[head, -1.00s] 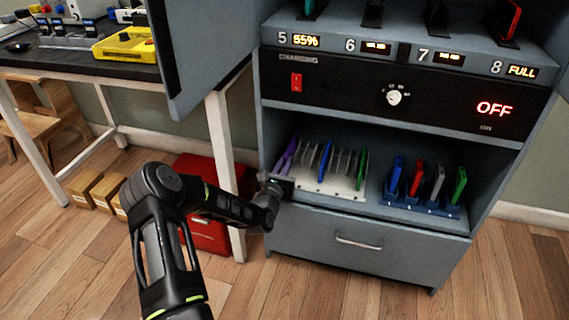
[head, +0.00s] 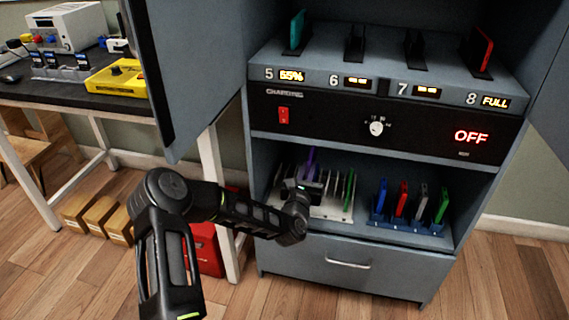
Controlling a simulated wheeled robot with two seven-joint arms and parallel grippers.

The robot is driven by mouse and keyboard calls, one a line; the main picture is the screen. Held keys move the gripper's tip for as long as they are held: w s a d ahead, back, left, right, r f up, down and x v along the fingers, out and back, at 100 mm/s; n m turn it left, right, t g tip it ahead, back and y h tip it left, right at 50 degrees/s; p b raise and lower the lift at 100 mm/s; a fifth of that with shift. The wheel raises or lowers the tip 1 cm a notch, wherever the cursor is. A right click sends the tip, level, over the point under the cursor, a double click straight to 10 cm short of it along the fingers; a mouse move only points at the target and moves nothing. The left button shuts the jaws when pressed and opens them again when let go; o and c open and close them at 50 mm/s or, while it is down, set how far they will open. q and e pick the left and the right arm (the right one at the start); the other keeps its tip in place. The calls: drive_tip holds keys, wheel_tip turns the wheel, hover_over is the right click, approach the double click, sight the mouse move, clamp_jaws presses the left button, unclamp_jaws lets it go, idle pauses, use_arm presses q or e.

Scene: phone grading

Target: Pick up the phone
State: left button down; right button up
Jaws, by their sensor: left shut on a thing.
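My left gripper (head: 304,188) is at the white slotted rack (head: 333,213) on the open lower shelf of the cabinet. It is shut on a purple phone (head: 311,161), which stands upright above it at the left part of the rack. The gripper and wrist hide the lower part of the phone and the rack's left front, so I cannot tell whether the phone touches a slot. A green phone (head: 349,190) stands at the rack's right end. My right gripper is not in view.
A blue rack (head: 408,228) to the right holds blue, red, grey and green phones. Above is a charging panel reading OFF (head: 471,137), with a teal phone (head: 297,32) and a red phone (head: 484,50) in docks. An open cabinet door (head: 190,70) stands left; a drawer (head: 345,265) is below.

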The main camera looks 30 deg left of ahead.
use_arm(q)
drive_tip(key=w+d, duration=0.3)
drive_tip(key=d, duration=0.5)
drive_tip(key=shift+d+p, duration=0.2)
drive_tip(key=shift+p, duration=0.15)
